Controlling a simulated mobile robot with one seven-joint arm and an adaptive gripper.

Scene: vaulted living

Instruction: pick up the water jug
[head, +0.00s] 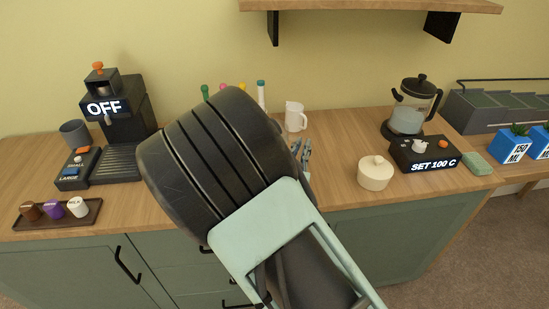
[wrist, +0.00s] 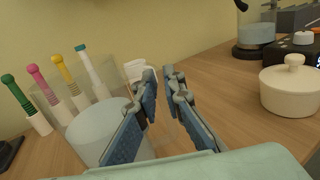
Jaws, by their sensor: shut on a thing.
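The water jug (wrist: 88,127) is a clear vessel with pale bluish water, standing upright at the left in the wrist view. In the head view it is hidden behind my arm. My gripper (wrist: 163,75) is at the jug's right side, its left finger overlapping the jug's edge. The fingers are shut on the jug, with a narrow gap between the tips; the clear part between them is hard to make out. The fingertips also show in the head view (head: 301,150), just right of my dark wrist.
A white pitcher (head: 295,116) stands behind the fingers. Several coloured-handled tools (wrist: 68,80) stand behind the jug. A cream lidded pot (head: 376,173) and a kettle (head: 412,105) on its SET 100 C base are to the right. A coffee machine (head: 118,118) is at left. A shelf (head: 370,6) hangs above.

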